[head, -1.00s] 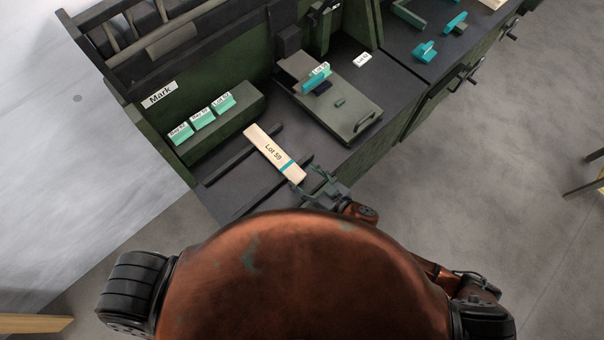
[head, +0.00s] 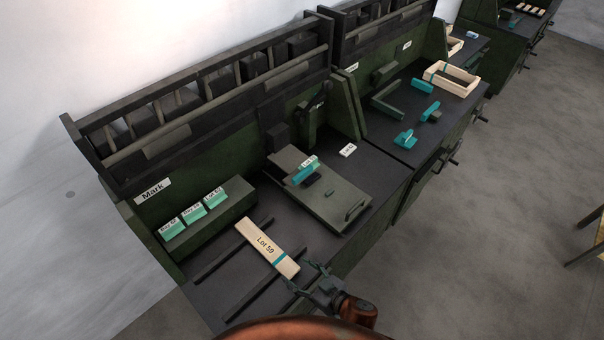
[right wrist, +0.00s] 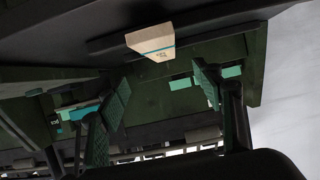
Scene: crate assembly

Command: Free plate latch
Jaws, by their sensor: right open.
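A grey-green plate (head: 341,205) with a bar handle (head: 355,210) at its near right end lies on the dark bench in the head view. On it are a teal block (head: 304,175) with a "Lot" label and a small dark piece (head: 312,180); I cannot tell which part is the latch. My right gripper (head: 308,280) is open and empty, at the near end of the "Lot 59" wooden board (head: 268,248), left of and nearer than the plate. In the right wrist view its two fingers (right wrist: 163,80) stand wide apart, with the board (right wrist: 151,41) beyond them. My left gripper is out of view.
Dark rails (head: 262,290) lie by the board. A green ledge (head: 225,222) at the left carries several mint labelled tags (head: 193,212). Teal parts (head: 405,139) and a wooden frame (head: 452,66) occupy the right bench.

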